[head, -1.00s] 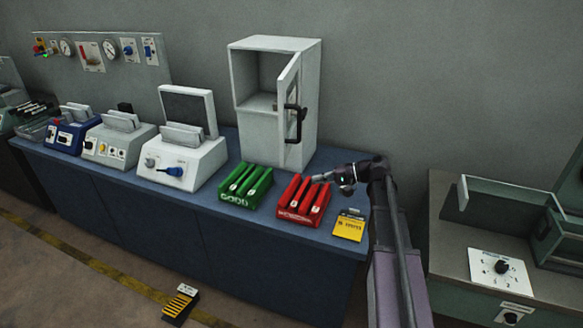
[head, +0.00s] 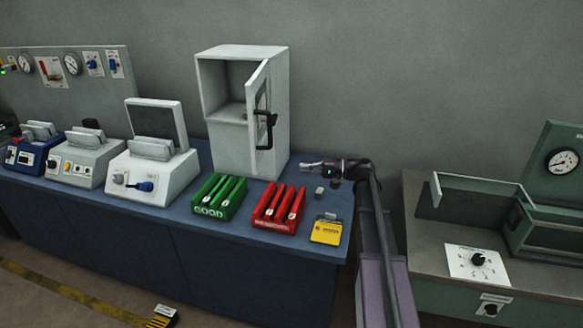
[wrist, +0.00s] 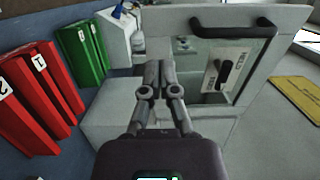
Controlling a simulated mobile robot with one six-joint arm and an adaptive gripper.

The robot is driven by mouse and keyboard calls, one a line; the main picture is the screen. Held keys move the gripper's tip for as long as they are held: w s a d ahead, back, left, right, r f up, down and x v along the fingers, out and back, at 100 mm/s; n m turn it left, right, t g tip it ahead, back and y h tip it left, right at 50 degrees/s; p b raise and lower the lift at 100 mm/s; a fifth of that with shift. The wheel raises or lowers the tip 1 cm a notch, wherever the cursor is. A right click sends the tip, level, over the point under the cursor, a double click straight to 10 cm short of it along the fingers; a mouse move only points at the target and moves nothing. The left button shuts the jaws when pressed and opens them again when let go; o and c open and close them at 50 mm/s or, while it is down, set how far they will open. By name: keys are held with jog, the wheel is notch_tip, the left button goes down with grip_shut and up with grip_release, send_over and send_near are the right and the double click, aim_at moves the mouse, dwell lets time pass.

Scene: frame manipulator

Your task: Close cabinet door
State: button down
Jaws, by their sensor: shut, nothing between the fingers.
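The white cabinet (head: 220,120) stands at the back of the blue bench. Its door (head: 257,105), with a glass pane and a black handle (head: 265,130), is swung open toward the front right. In the wrist view the door (wrist: 190,70) is ahead of my gripper, with a black handle (wrist: 232,27) near the picture's top. My gripper (head: 304,164) is right of the cabinet, above the bench, apart from the door in the head view. In the wrist view the fingers of my gripper (wrist: 160,68) are together and hold nothing.
A green tray (head: 220,196), a red tray (head: 279,208) and a yellow box (head: 326,230) line the bench's front right. A white device (head: 150,170) stands left of the cabinet. A grey bench (head: 425,235) with a green machine is at the right. Small grey blocks (head: 319,193) lie below my gripper.

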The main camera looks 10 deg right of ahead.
aim_at(257, 165)
jog(key=x, duration=1.3)
jog(key=shift+w+a, duration=0.1)
jog(key=shift+a, duration=0.1)
jog(key=shift+a, duration=0.15)
